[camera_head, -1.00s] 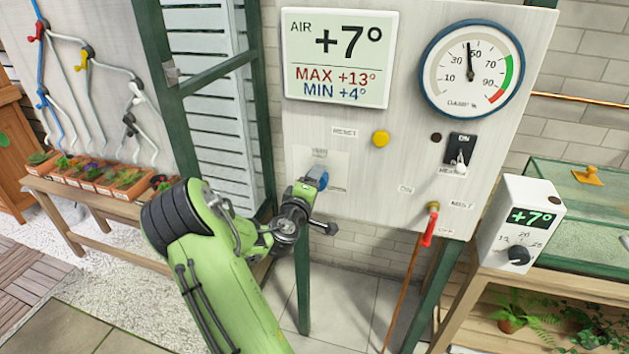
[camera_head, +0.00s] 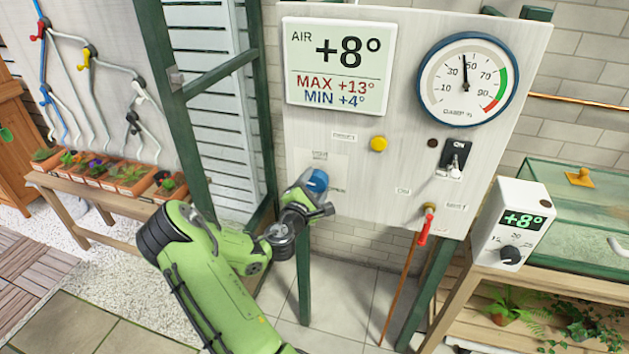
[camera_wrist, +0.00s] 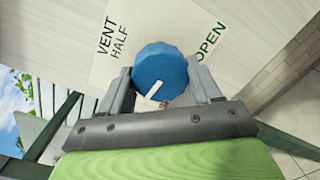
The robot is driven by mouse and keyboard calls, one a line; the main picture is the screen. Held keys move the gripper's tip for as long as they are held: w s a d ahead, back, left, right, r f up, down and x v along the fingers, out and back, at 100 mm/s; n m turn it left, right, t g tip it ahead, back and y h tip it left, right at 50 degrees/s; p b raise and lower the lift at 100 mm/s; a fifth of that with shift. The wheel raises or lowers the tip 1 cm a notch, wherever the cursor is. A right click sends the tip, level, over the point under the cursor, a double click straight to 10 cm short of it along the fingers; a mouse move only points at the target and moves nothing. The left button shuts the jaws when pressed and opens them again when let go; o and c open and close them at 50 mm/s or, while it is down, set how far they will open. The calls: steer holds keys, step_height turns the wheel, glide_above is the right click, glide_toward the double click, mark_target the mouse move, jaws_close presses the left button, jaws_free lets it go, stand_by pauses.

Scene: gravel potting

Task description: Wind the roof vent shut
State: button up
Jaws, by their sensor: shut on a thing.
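The vent control is a blue faceted knob (camera_head: 317,181) on the lower left of the grey panel. In the wrist view the knob (camera_wrist: 160,64) has a white mark on its lower edge. The label plate (camera_wrist: 121,40) behind it reads VENT, HALF and OPEN. Red lettering below the knob is mostly hidden. My gripper (camera_wrist: 160,75) has one finger on each side of the knob and is shut on it. In the head view my gripper (camera_head: 314,192) reaches the knob from below left and hides part of it. The roof vent itself is not identifiable.
The panel also carries an AIR display (camera_head: 340,66) reading +8°, a damp gauge (camera_head: 468,82), a yellow button (camera_head: 379,144), a black switch (camera_head: 454,157) and a red-handled valve (camera_head: 425,227). A white thermostat (camera_head: 511,222) stands right. A green post (camera_head: 190,110) stands left.

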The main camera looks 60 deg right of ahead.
steer(key=shift+f+n+p, duration=0.1)
steer(key=shift+n+p, duration=0.2)
steer(key=shift+n, duration=0.3)
steer(key=o, duration=1.1)
steer(key=shift+c, duration=0.2)
steer(key=shift+w+a, duration=0.1)
